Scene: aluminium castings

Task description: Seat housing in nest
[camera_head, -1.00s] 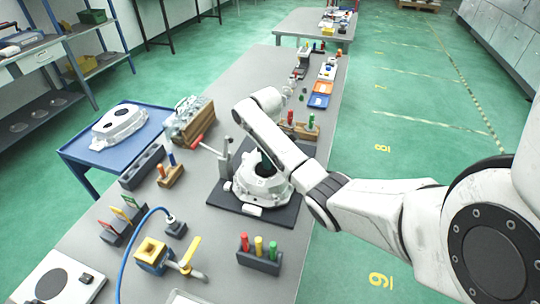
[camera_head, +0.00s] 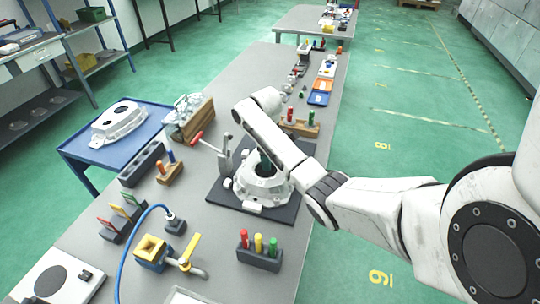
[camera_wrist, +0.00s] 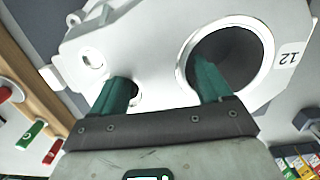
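The housing (camera_head: 262,190) is a pale cast aluminium part. It lies on a dark base plate (camera_head: 226,200) in the middle of the bench; whether it sits fully down on the plate I cannot tell. My gripper (camera_wrist: 163,88) is at the housing's top, its two green fingers apart. In the wrist view the housing (camera_wrist: 160,45) fills the upper part. One finger is at a small hole, the other at the near edge of the large bore, with a wall between. Contact with that wall is unclear. A toggle clamp (camera_head: 224,158) stands upright left of the housing.
A second casting (camera_head: 118,118) lies on a blue cart (camera_head: 85,150). A wooden block with a metal casting (camera_head: 190,118) stands behind the clamp. A dark holder with coloured pegs (camera_head: 258,258) is in front of the plate; another peg block (camera_head: 298,127) is behind.

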